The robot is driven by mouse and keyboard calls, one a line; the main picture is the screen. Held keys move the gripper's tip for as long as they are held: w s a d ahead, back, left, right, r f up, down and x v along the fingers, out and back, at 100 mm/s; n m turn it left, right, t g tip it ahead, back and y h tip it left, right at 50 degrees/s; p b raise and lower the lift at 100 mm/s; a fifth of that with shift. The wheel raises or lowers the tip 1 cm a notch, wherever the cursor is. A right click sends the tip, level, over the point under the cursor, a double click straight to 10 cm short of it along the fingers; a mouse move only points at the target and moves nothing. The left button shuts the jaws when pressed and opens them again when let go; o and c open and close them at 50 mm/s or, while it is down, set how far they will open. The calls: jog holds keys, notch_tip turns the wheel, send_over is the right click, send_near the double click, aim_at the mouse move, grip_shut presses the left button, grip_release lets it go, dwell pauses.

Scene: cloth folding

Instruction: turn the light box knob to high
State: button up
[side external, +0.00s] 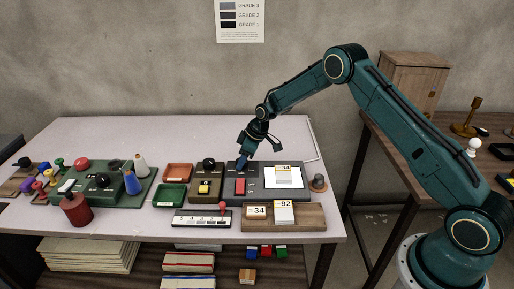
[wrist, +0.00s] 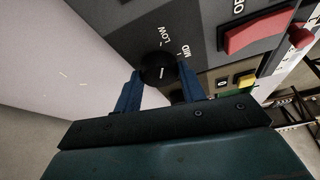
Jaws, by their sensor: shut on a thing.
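The white line's exact setting is unclear. My gripper (wrist: 159,76) is shut on the knob, one blue finger on each side. In the side view my gripper (side external: 244,159) hides the knob.
A wooden holder (side external: 312,218) with tags 34 and 92 stands in front. Red (side external: 177,172) and green (side external: 170,196) trays, a yellow-button box (side external: 204,189) and a scale strip (side external: 202,220) lie left. A small grey-brown weight-like object (side external: 319,183) stands right.

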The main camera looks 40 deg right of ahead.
jog(key=m+h, duration=0.1)
jog(key=m, duration=0.1)
jog(key=m+h, duration=0.1)
jog(key=m, duration=0.2)
jog(key=shift+s+a+m+t, duration=0.1)
jog(key=shift+a+m+t, duration=0.1)
jog(key=shift+m+t, duration=0.1)
jog(key=m+h, duration=0.1)
jog(key=m, duration=0.2)
jog(key=m+h, duration=0.1)
jog(key=m, duration=0.2)
jog(key=shift+a+h, duration=0.15)
jog(key=shift+h, duration=0.15)
jog(key=m+g+h, duration=0.1)
jog(key=m, duration=0.2)
jog(key=m+g, duration=0.1)
jog(key=m, duration=0.2)
jog(key=shift+w+a+m+h, duration=0.1)
jog(key=shift+w+m+h, duration=0.1)
jog(key=shift+m+h, duration=0.15)
jog(key=m+g, duration=0.1)
jog(key=m, duration=0.1)
jog(key=m+g+h, duration=0.1)
jog(key=m, duration=0.2)
jog(key=shift+w+m, duration=0.1)
jog(key=shift+m, duration=0.15)
jog(key=o, duration=1)
jog(key=shift+r, duration=0.1)
